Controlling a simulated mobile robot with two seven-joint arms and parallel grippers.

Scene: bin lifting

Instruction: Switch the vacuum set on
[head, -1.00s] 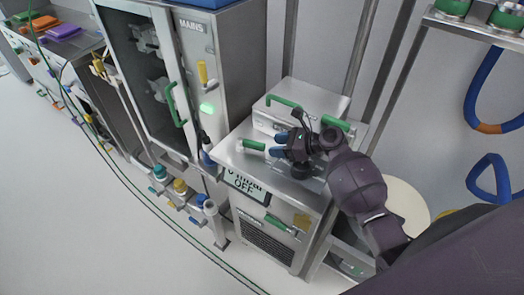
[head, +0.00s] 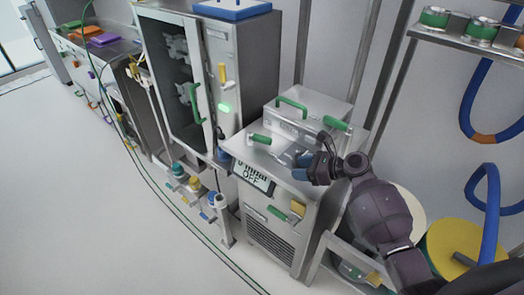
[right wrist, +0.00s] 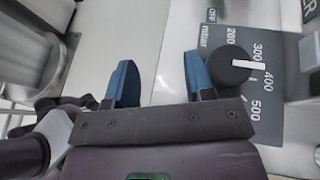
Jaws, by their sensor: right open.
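The vacuum set is a grey metal cabinet (head: 283,185) with a display (head: 254,175) on its front edge that reads OFF. A black round knob (right wrist: 228,66) with a white pointer shows in the right wrist view, on a dark mbar dial (right wrist: 252,98) with an OFF mark and numbers. The pointer is near 400. My right gripper (head: 300,162) is over the cabinet top. Its blue fingers (right wrist: 159,85) are apart with nothing between them. The knob is just right of the right finger; I cannot tell whether they touch. My left gripper is out of view.
A green-handled box (head: 309,112) stands at the back of the cabinet top. A green lever (head: 261,138) is at the top's left. The tall MAINS cabinet (head: 258,62) stands to the left with a lit green lamp (head: 225,108).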

